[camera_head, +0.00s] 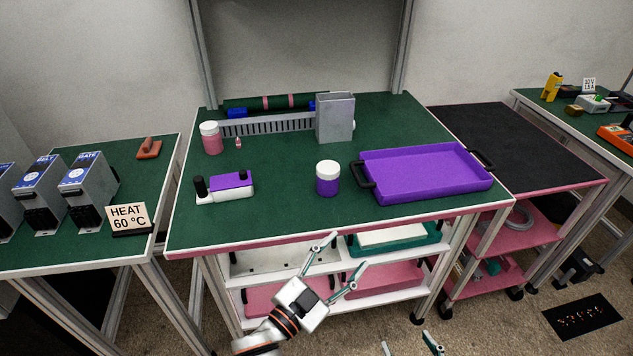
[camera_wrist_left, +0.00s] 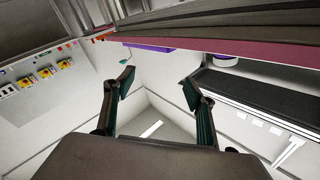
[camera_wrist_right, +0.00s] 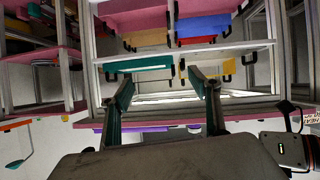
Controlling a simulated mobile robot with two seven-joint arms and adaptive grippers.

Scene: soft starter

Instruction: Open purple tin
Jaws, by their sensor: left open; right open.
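The purple tin (camera_head: 328,178) is a small round jar with a purple body and a white lid. It stands upright on the green table top, left of the purple tray, with the lid on. My left gripper (camera_head: 340,262) is open and empty, in front of the table's front edge and below the tin in the head view. Its two fingers also show spread in the left wrist view (camera_wrist_left: 160,92). My right gripper (camera_head: 411,343) shows only its fingertips at the bottom edge of the head view. In the right wrist view (camera_wrist_right: 165,88) its fingers are apart and empty.
A purple tray (camera_head: 425,192) with black handles lies right of the tin. A pink jar (camera_head: 211,138) with a white lid, a grey metal box (camera_head: 335,117) and a white-and-purple device (camera_head: 228,187) share the green table (camera_head: 270,227). The table top around the tin is clear.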

